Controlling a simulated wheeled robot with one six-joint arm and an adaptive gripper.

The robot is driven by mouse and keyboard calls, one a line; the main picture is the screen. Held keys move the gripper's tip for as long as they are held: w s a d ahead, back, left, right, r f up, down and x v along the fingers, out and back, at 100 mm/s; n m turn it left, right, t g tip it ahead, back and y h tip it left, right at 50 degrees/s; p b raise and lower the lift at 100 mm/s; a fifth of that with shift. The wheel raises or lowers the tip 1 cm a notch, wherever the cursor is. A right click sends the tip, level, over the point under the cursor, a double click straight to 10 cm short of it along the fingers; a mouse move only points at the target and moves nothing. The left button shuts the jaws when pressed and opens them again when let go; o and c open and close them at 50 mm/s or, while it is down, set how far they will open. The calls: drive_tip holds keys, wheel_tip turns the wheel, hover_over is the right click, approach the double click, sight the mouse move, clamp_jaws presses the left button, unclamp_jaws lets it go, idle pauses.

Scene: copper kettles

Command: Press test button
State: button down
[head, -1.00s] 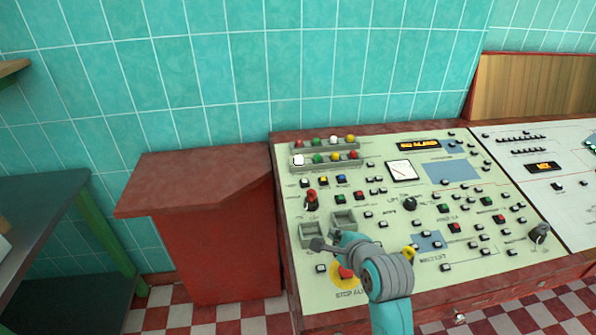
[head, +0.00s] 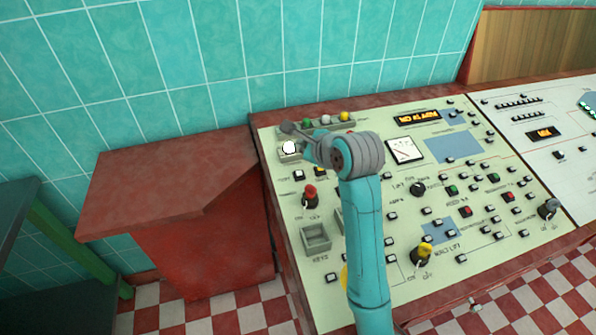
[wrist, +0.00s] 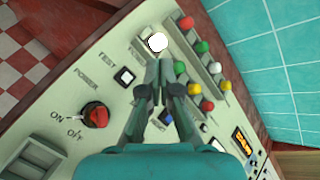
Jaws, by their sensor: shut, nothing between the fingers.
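A control panel (head: 385,220) with a pale green face and red frame fills the right of the head view. A white square button (wrist: 124,77) sits beside the printed word TEST in the wrist view, and the same button (head: 299,175) shows at upper left of the panel. My gripper (wrist: 158,63) is shut and empty. Its tips lie over the panel, up and to the right of that button in the wrist view, near a lit white lamp (wrist: 158,42). In the head view my gripper (head: 289,128) hangs over the lamp rows. Contact with the panel cannot be told.
A red switch (wrist: 96,115) marked POWER stands left of the TEST button in the wrist view. Coloured lamps (wrist: 201,47) stand in two rows to the right. A yellow switch (head: 424,250) stands near the panel's front. A red cabinet (head: 175,190) adjoins on the left.

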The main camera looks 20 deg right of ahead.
sight(300, 177)
drive_tip(key=shift+w+f, duration=0.3)
drive_tip(key=shift+f, duration=1.15)
drive_tip(key=shift+w+f, duration=0.25)
drive_tip(key=shift+f, duration=1.15)
drive_tip(key=shift+w+f, duration=0.3)
drive_tip(key=shift+f, duration=1.15)
drive_tip(key=shift+f, duration=0.1)
drive_tip(key=shift+w+f, duration=0.1)
drive_tip(key=shift+f, duration=0.2)
drive_tip(key=shift+f, duration=0.35)
drive_tip(key=shift+r, duration=0.75)
drive_tip(key=shift+s+r, duration=0.2)
drive_tip(key=shift+r, duration=0.6)
drive_tip(key=shift+s+r, duration=0.2)
drive_tip(key=shift+r, duration=0.65)
drive_tip(key=shift+s+r, duration=0.2)
drive_tip(key=shift+r, duration=0.6)
